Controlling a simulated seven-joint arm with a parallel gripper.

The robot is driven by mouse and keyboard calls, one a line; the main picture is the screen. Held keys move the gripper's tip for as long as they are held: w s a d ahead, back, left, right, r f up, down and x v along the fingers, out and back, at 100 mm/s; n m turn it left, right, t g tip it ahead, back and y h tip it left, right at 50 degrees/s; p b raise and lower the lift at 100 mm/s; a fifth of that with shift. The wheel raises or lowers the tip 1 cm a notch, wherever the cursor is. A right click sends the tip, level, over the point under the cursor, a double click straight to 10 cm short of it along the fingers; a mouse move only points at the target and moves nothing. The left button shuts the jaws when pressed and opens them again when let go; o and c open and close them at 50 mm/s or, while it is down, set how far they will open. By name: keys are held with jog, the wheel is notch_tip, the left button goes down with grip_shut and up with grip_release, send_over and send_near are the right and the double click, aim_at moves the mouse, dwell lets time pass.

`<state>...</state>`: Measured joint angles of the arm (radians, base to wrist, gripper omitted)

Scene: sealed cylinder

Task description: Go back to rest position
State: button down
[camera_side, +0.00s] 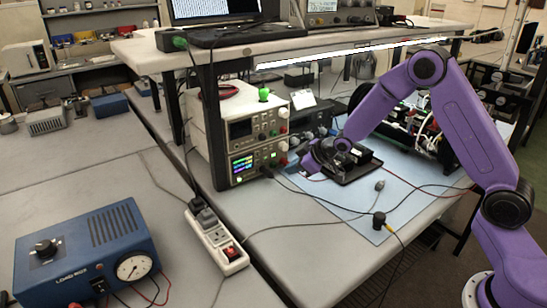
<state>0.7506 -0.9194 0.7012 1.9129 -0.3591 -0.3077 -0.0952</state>
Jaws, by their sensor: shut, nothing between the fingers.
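My purple arm reaches in from the right and bends down to the bench. My gripper (325,168) is low over the light blue mat (402,187), just right of the stacked instruments and at the left edge of a black tray (352,170). It is small and dark in this view. The fingers are shut with nothing seen between them. I cannot tell whether the fingertips touch the tray or the mat. No sealed cylinder can be made out clearly.
Stacked power supplies (250,140) stand close left of my gripper. A shelf (290,46) spans above. A wired machine (425,125) stands behind my arm. Cables and a small black cylindrical piece (379,221) lie on the front mat. A power strip (216,240) and a blue load box (88,255) are left.

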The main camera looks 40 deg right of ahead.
jog(key=s+a+r+n+g, duration=0.1)
jog(key=s+a+r+g, duration=0.15)
jog(key=s, duration=0.45)
jog(key=s+a+r+g, duration=0.1)
jog(key=s+a+r, duration=0.1)
jog(key=s+a, duration=0.35)
jog(key=s+a+r+n+g, duration=0.1)
jog(key=s+a+r, duration=0.15)
jog(key=s, duration=0.65)
jog(key=s+d+r+n+g+h, duration=0.1)
jog(key=s+d+g, duration=0.1)
jog(key=s, duration=0.9)
jog(key=s+d+r+n+g+h, duration=0.1)
jog(key=s+d, duration=0.3)
jog(key=s, duration=0.7)
jog(key=shift+d+r+n+g+h, duration=0.35)
jog(key=shift+r+n+g, duration=0.15)
jog(key=shift+g, duration=0.15)
